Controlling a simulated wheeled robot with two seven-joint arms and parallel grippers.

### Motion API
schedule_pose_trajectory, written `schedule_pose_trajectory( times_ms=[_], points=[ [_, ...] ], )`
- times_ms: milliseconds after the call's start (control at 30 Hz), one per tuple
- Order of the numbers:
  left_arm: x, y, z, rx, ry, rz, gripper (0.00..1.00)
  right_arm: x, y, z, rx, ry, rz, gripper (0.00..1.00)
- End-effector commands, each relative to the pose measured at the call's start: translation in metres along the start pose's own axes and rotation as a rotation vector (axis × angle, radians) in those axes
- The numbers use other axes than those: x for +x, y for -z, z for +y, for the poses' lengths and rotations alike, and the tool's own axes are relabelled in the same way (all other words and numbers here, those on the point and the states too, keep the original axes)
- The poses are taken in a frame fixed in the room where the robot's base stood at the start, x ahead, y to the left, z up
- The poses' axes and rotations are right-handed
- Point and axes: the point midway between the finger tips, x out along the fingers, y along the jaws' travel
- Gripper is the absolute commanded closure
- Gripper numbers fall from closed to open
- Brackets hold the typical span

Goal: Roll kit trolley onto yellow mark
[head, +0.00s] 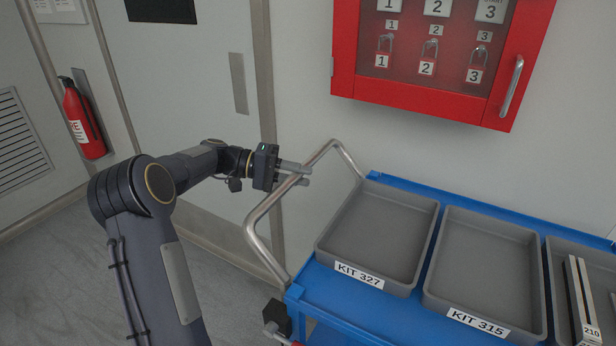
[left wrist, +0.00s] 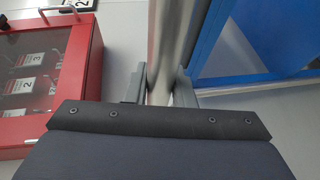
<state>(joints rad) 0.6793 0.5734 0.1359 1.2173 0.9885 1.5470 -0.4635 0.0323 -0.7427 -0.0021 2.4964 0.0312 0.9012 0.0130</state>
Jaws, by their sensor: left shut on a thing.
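The kit trolley has a blue top (head: 340,305) and a bent metal push handle (head: 262,215) at its left end. My left gripper (head: 296,174) is shut on the upper bar of the handle. In the left wrist view the gripper's fingers (left wrist: 160,88) sit on both sides of the metal handle (left wrist: 175,45), and the trolley's blue side (left wrist: 250,40) is at the upper right. The trolley carries grey trays, among them KIT 327 (head: 385,235) and KIT 315 (head: 490,270). The yellow mark is not in view. My right gripper is not in view.
A red lock cabinet (head: 432,108) hangs on the wall above the trolley; it also shows in the left wrist view (left wrist: 88,70). A red fire extinguisher (head: 84,122) hangs by the grey door (head: 205,90). Bare floor (head: 60,270) lies to the left.

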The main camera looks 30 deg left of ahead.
Motion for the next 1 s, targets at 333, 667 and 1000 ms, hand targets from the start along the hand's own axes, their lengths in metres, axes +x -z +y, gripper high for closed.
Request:
schedule_pose_trajectory(
  times_ms=[333, 667, 1000],
  points=[
    [-0.0101, 0.0038, -0.0042, -0.004, 0.002, -0.002, 1.0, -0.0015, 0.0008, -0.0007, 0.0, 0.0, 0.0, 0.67],
    [-0.0103, 0.0037, -0.0043, -0.003, 0.002, -0.003, 1.0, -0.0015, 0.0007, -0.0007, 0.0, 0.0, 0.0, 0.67],
    [-0.0103, 0.004, -0.0032, -0.001, 0.001, -0.002, 0.56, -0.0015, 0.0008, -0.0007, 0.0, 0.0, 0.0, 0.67]
  ],
)
